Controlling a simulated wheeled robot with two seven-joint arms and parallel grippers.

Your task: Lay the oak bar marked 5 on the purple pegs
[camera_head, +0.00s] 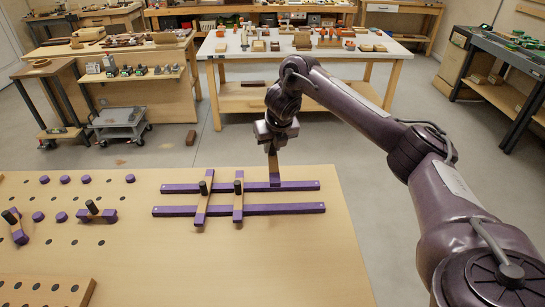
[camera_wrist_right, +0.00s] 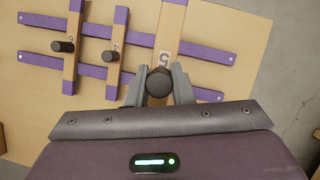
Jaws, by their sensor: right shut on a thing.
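The oak bar marked 5 (camera_wrist_right: 164,57) has a dark knob (camera_wrist_right: 160,82) and a purple end. My right gripper (camera_head: 271,146) is shut on this knob. In the head view the bar (camera_head: 274,166) hangs below the gripper, its purple end in front of the far purple rail; any contact is unclear. Purple pegs (camera_head: 86,179) stand in a row on the board at left, with more pegs (camera_head: 61,217) in a nearer row. My left gripper is not in view.
Two long purple rails (camera_head: 285,210) lie on the table, crossed by two other knobbed oak bars (camera_head: 203,205) (camera_head: 238,203). Two short knobbed pieces (camera_head: 96,209) (camera_head: 16,226) sit among the pegs. The table's right front (camera_head: 310,260) is clear.

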